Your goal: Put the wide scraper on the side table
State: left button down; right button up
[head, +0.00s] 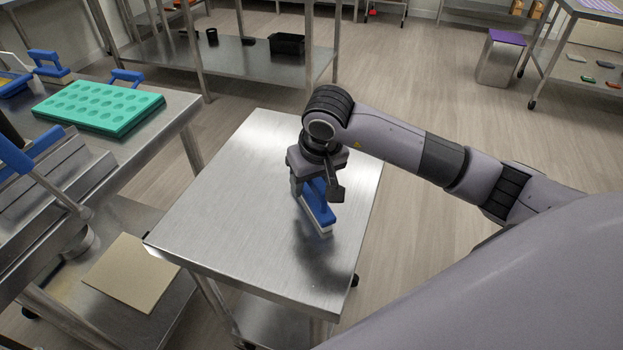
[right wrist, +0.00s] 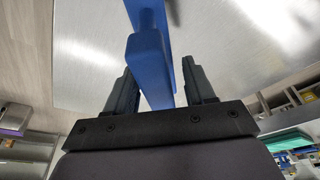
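The wide scraper (head: 318,212) has a blue handle and a pale lower edge. It is at the steel side table (head: 225,195), right of the top's middle; I cannot tell whether its edge touches the surface. My right gripper (head: 313,187) points down over it and partly hides it. In the right wrist view, the blue handle (right wrist: 150,62) stands between the two fingers of my right gripper (right wrist: 160,72). A gap shows between the handle and the right-hand finger, so the gripper looks open around it. My left gripper is not in view.
A steel bench at left holds a teal mould tray (head: 98,107) and blue-handled tools (head: 48,66). A tan board (head: 131,272) lies on a lower shelf. A rack with a black bin (head: 287,44) stands behind. The side table's left half is clear.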

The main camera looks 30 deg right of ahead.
jog(key=shift+r, duration=0.1)
jog(key=shift+r, duration=0.25)
jog(key=v, duration=1.1)
jog(key=shift+s+r, duration=0.15)
jog(key=shift+r, duration=0.15)
jog(key=shift+f, duration=0.1)
